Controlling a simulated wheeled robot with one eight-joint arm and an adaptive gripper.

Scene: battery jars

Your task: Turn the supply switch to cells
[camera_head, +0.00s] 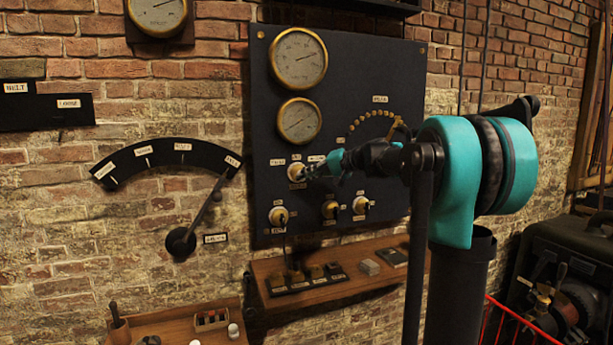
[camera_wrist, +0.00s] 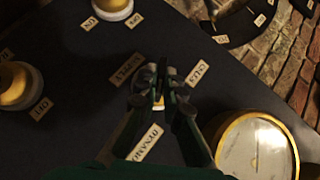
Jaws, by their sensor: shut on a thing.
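The supply switch (camera_head: 296,172) is a small brass-ringed knob on the dark wall panel (camera_head: 350,90), below two brass gauges. My gripper (camera_head: 313,170) reaches it from the right, its fingers at the knob. In the wrist view my gripper (camera_wrist: 160,85) is shut on the switch handle, and a bit of yellow base (camera_wrist: 158,103) shows between the fingers. The CELLS label (camera_wrist: 197,73) lies right of the fingers, the SUPPLY label (camera_wrist: 125,70) left, and the DYNAMO label (camera_wrist: 147,143) below. The fingers hide the handle, so I cannot tell where it points.
Other knobs (camera_head: 279,216) sit lower on the panel. A gauge (camera_head: 299,121) is just above the switch. A wooden shelf (camera_head: 340,270) with small blocks is below. A large lever (camera_head: 205,215) with an arc scale is to the left.

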